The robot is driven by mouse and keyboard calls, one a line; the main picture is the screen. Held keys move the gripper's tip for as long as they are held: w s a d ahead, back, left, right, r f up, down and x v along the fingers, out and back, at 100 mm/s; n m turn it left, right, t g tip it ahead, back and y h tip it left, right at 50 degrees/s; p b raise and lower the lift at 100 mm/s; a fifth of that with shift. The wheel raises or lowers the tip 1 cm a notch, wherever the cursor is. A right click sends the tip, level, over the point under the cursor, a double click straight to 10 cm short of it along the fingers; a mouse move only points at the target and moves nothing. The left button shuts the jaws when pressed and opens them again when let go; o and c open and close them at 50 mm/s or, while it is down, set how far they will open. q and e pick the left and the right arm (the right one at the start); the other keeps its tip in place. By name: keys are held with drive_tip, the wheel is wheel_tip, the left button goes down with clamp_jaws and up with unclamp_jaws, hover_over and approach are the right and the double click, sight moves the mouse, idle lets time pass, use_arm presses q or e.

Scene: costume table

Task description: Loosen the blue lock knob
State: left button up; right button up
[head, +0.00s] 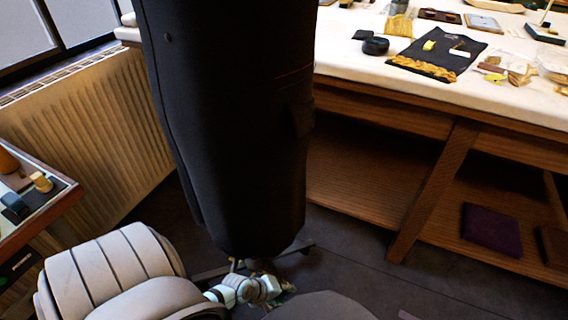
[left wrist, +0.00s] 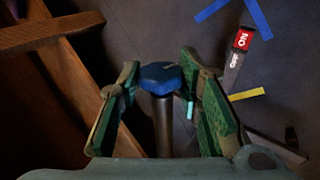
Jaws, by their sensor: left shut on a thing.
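The blue lock knob (left wrist: 160,77) shows in the left wrist view, on a grey metal shaft (left wrist: 163,128). My left gripper (left wrist: 159,72) has its green-padded fingers on both sides of the knob and is shut on it. In the head view my left gripper (head: 272,287) is low, just under the hem of a large dark garment form (head: 235,120). The knob cannot be made out there. My right gripper is not in view.
A white-topped wooden table (head: 350,62) with several costume items stands at the right, with a low shelf (head: 365,190) below. A radiator (head: 95,125) and a small side table (head: 65,200) are at the left. Blue tape (left wrist: 258,18) lies on the dark floor.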

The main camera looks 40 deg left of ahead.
use_arm(q)
drive_tip(key=shift+s+f, duration=0.15)
drive_tip(key=shift+s, duration=0.05)
drive_tip(key=o, duration=1.2)
drive_tip(key=shift+w, duration=0.1)
drive_tip(key=v, duration=1.2)
